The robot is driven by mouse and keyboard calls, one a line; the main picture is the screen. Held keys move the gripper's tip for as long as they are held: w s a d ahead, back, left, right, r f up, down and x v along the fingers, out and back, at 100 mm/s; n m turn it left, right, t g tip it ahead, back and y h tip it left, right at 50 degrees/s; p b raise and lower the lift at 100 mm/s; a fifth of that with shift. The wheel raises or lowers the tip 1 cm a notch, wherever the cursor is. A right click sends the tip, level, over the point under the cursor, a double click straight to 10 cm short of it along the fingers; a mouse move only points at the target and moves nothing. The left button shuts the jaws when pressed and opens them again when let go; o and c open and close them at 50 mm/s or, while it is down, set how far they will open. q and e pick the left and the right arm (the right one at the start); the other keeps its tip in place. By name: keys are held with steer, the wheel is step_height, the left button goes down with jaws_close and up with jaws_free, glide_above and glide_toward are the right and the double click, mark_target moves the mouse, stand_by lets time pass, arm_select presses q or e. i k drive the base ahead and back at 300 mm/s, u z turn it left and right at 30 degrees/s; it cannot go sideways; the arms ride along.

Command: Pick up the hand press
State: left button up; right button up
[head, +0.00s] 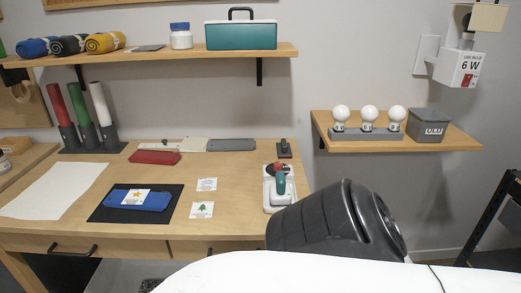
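What looks like the hand press (280,180), a small teal device with a red and dark top, stands on a white base (269,199) at the right end of the wooden desk. A large dark ribbed form just in front of it covers the desk's front right corner and comes close to the base. Neither of my grippers shows in the head view.
On the desk (235,222) lie a blue folded cloth (150,203) on a black mat (96,214), a white sheet (50,190), two small cards, a red folded item (155,157) and colored rolls (77,102). A shelf (455,137) with bulbs hangs at right.

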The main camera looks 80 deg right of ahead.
mark_target(280, 194)
steer(key=k, duration=0.25)
steer(key=z, duration=1.15)
